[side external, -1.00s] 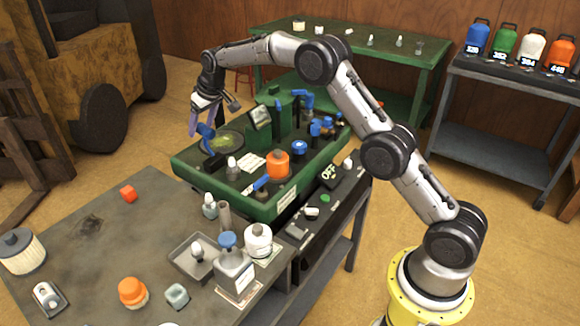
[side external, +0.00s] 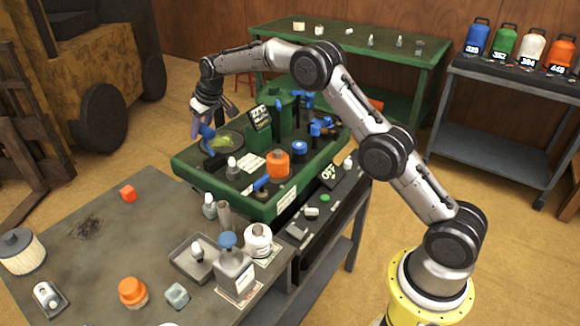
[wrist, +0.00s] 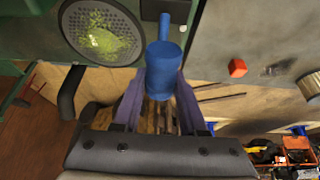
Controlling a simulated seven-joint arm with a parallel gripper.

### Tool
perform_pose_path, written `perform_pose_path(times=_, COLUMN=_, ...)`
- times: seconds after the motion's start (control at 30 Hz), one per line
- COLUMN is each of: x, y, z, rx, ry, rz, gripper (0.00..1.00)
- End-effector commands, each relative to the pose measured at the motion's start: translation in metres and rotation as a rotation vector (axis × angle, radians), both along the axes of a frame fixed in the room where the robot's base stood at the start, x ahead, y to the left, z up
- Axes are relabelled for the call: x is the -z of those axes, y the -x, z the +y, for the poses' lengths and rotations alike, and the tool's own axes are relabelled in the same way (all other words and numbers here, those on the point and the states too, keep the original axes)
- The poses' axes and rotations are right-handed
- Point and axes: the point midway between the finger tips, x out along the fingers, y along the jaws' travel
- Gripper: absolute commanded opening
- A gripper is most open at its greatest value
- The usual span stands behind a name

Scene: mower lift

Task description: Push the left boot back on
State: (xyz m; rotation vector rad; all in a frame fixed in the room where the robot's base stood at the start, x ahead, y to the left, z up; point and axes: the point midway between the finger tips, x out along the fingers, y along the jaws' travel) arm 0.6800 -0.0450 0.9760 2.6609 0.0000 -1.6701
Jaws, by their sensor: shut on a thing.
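A blue boot (wrist: 164,65), a short cylinder with a narrow stem, sits between the purple fingers of my gripper (wrist: 160,88) in the wrist view. My gripper is shut on it. In the side external view, my gripper (side external: 199,130) points down at the far left end of the green machine deck (side external: 183,165), with the blue boot (side external: 208,136) at its fingertips. I cannot tell whether the boot touches anything below it. Another blue fitting (side external: 322,127) shows at the deck's right side; I cannot tell whether it is a boot.
A round mesh with green clippings (wrist: 100,30) lies close beside the boot. An orange cap (side external: 278,163) and a grey-green post block (side external: 258,120) stand on the deck. The grey bench (side external: 90,240) in front holds bottles, a tray and a red cube (side external: 128,193).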

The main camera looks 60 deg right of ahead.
Motion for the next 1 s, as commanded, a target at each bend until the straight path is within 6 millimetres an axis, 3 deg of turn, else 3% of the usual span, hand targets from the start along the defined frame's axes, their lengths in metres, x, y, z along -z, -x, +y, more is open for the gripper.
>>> perform_pose_path(times=1.0, x=-0.007, y=0.043, z=-0.001, rx=0.001, ry=0.000, rz=0.002, gripper=0.22)
